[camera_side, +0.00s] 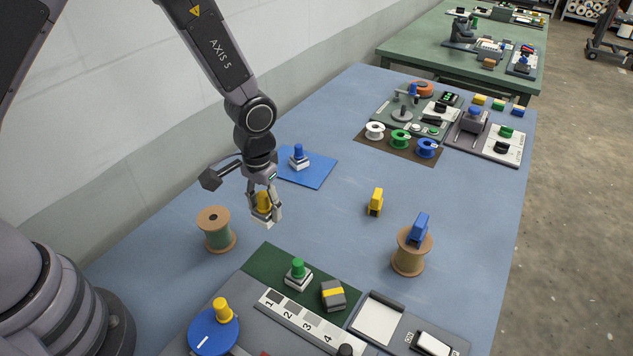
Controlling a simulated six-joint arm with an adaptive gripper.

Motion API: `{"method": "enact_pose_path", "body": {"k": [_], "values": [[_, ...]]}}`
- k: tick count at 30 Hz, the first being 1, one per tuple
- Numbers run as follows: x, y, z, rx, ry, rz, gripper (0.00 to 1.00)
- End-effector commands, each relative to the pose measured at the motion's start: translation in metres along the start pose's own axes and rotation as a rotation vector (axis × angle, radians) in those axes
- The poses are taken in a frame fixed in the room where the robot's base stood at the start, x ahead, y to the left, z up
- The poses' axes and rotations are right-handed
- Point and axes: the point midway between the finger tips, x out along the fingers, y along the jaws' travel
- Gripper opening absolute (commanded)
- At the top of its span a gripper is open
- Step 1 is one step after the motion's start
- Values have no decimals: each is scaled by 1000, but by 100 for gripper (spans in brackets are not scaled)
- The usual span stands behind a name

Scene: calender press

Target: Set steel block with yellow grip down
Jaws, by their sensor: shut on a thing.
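My gripper (264,203) points down and is shut on the steel block with yellow grip (264,204). Its fingers are around the yellow knob, and the pale block shows below the fingertips. The block appears to hang above the blue table top (330,218), between the wooden spool at left and the green mat in front. Part of the yellow grip is hidden by the fingers.
A steel block with blue grip (299,158) stands on a blue mat (318,172). A steel block with green grip (298,274) stands on a green mat (262,262) beside a grey-yellow block (333,294). Spools (217,229) (408,257) stand left and right. The table's middle is mostly clear.

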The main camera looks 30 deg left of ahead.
Motion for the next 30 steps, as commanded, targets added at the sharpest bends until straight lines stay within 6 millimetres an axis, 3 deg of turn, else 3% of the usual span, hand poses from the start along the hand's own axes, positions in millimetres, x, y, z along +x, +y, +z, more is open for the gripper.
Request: {"method": "enact_pose_path", "body": {"k": [3, 7, 18, 24, 30], "values": [[-18, -6, -18, -3, 3, 1, 3], [-14, -2, -33, -1, 0, 0, 3], [35, 31, -113, 0, -3, -1, 3], [66, 41, -138, 0, -1, 0, 3], [77, 44, -146, 0, -2, 0, 3]]}}
